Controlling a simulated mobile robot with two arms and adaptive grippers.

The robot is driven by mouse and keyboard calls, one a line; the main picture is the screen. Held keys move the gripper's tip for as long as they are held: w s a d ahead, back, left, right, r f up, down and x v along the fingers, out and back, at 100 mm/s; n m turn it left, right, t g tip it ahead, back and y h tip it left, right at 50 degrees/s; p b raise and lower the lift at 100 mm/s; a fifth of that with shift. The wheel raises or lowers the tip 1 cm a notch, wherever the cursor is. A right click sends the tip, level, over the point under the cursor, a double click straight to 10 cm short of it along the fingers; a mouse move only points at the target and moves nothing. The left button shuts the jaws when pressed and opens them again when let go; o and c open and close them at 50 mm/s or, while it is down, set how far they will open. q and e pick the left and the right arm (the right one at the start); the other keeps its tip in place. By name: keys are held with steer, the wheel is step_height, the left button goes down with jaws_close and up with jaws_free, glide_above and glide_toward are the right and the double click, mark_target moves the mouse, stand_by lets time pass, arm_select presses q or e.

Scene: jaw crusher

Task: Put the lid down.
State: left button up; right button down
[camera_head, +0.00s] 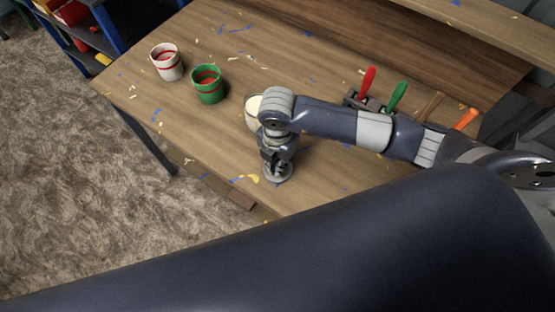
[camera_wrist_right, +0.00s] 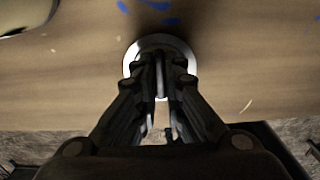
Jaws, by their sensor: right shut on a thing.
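The lid (camera_head: 286,176) is a small round grey disc near the front edge of the wooden table, under my right gripper (camera_head: 276,167). In the right wrist view the lid (camera_wrist_right: 159,39) shows as a pale ring beyond the fingertips of the gripper (camera_wrist_right: 160,85). A pale open can (camera_head: 252,110) stands behind the gripper, partly hidden by my right arm. My left gripper is not in view.
A holder with several coloured-handled tools (camera_head: 368,82) is at the back right. Paint flecks and chips dot the tabletop.

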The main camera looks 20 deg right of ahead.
steer(key=shift+f, duration=0.25)
steer(key=shift+f, duration=0.2)
steer(key=c, duration=1.7)
jaws_free()
steer(key=shift+r, duration=0.1)
steer(key=shift+r, duration=0.55)
step_height(320, 180, up, 11)
steer(key=shift+r+b, duration=0.1)
steer(key=shift+b, duration=1.05)
